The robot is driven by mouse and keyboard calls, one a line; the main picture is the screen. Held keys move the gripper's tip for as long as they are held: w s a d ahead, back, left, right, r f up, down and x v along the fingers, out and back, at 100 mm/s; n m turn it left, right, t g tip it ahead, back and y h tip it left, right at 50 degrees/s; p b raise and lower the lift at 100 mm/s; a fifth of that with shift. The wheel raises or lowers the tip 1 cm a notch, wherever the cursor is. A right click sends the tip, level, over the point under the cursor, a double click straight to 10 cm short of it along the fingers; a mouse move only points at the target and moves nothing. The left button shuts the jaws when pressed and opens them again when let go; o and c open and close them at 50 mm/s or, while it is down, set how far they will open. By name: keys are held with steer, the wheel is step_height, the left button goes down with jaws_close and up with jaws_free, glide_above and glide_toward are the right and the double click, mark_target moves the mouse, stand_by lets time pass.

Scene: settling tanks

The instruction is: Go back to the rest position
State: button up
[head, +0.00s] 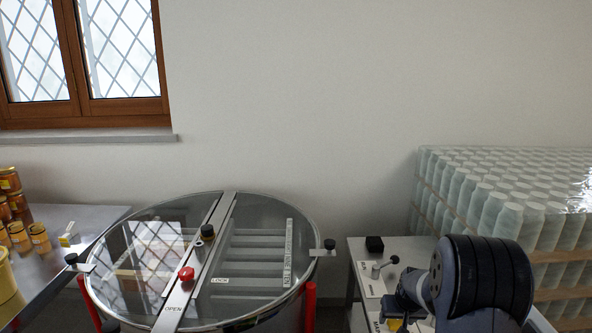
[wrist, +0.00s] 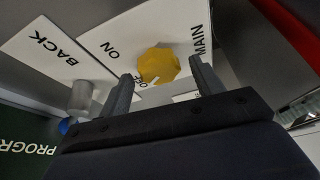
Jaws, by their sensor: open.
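My gripper (wrist: 163,88) is open in the wrist view, its two dark fingers spread apart. A yellow knob (wrist: 158,66) shows between and beyond the fingertips, on a white plate marked ON, MAIN and a partly hidden OFF. I see a gap on both sides of the knob; how near in depth the fingers are I cannot tell. In the head view my dark arm is at the lower right, over the control table (head: 408,248), and hides part of it. A bit of yellow (head: 394,325) shows below the arm.
A round, clear-lidded tank (head: 262,215) with a red knob (head: 186,273) stands left of the control table. Wrapped jars (head: 500,200) are stacked at right. A steel table (head: 85,225) with honey jars is at left.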

steer(key=shift+a+m+h+p, duration=0.1)
steer(key=shift+m+h+p, duration=0.45)
steer(key=shift+m, duration=0.65)
steer(key=shift+m+g+h, duration=0.4)
steer(key=shift+m+h, duration=0.15)
steer(key=shift+m, duration=1.05)
steer(key=shift+a+r, duration=0.1)
steer(key=shift+r, duration=0.1)
steer(key=shift+b+v, duration=0.5)
steer(key=shift+v, duration=2.15)
steer(key=shift+s, duration=0.15)
